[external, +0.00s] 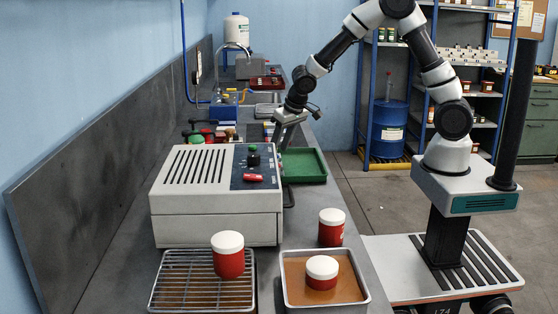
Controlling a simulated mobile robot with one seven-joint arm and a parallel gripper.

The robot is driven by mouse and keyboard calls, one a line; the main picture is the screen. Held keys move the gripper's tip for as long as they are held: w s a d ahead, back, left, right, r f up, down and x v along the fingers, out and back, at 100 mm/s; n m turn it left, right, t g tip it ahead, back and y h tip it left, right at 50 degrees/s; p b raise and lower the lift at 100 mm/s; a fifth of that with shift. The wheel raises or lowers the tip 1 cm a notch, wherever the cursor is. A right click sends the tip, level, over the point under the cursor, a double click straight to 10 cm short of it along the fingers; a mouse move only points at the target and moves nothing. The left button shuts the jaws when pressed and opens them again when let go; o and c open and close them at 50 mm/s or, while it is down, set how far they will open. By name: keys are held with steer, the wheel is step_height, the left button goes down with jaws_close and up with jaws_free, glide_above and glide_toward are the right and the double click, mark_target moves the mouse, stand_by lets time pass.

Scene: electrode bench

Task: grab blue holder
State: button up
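My gripper (284,128) points down over the bench, just behind the right part of the grey machine and beside the green tray. Its fingertips are small and partly hidden, so I cannot tell whether it is open or shut, or holds anything. A small blue object (224,108) with yellow parts sits farther back on the bench, left of and beyond my gripper. It may be the blue holder, but it is too small to be sure. No other clear blue holder shows.
The grey machine (212,218) blocks the view behind it. The green tray (304,166) lies right of my gripper. In front are a wire rack (175,290) and a metal tray (290,297) with red white-lidded jars. A blue drum (388,132) stands by the shelves.

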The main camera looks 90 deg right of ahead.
steer(key=shift+x, duration=2)
jaws_close()
